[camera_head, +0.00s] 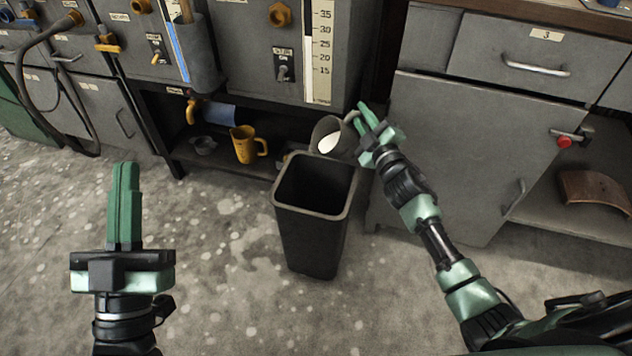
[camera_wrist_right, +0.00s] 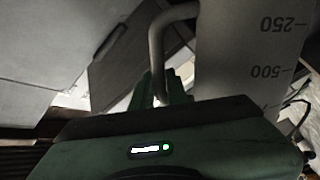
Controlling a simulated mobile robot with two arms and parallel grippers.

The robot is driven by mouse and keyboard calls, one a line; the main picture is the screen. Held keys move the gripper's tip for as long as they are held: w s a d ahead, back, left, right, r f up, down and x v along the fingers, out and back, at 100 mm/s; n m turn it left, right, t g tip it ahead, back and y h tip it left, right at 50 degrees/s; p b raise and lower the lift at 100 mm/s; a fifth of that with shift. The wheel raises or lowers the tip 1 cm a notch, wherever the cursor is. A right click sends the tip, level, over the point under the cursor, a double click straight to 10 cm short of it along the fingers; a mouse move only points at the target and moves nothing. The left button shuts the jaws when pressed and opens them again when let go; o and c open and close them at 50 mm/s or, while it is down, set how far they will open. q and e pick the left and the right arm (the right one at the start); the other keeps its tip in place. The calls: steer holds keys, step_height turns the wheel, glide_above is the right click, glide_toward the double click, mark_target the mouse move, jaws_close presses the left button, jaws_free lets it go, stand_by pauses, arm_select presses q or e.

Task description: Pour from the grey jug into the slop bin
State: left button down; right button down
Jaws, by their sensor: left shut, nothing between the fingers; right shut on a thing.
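The grey jug (camera_head: 325,134) is tilted above the back rim of the slop bin, with white contents showing inside its mouth. My right gripper (camera_head: 366,116) is shut on the jug's handle. In the right wrist view the jug (camera_wrist_right: 245,50) shows volume marks, and its handle (camera_wrist_right: 158,45) runs down between the fingers of my right gripper (camera_wrist_right: 172,88). The slop bin (camera_head: 314,225) is black, open-topped and upright on the floor; I see no liquid inside it. My left gripper (camera_head: 124,200) is shut and empty, over the floor left of the bin.
Grey cabinets (camera_head: 470,140) stand at the right, with a curved brown piece (camera_head: 594,190) on an open shelf. The floor around the bin is clear.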

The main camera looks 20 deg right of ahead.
arm_select(q)
steer(key=shift+s+r, duration=0.1)
arm_select(e)
steer(key=shift+a+r, duration=0.1)
steer(key=shift+r, duration=0.1)
steer(key=shift+a+f+n, duration=0.1)
steer(key=shift+a+n, duration=0.15)
steer(key=shift+n, duration=0.15)
arm_select(q)
steer(key=shift+s+a+r+t+h+b, duration=0.1)
steer(key=shift+s+r+t+h+b, duration=0.4)
steer(key=shift+s+r+t, duration=0.75)
arm_select(e)
steer(key=shift+s+a+n, duration=0.1)
steer(key=shift+a+n, duration=0.05)
steer(key=shift+n, duration=0.15)
arm_select(q)
steer(key=shift+s+r, duration=0.1)
steer(key=shift+r, duration=0.05)
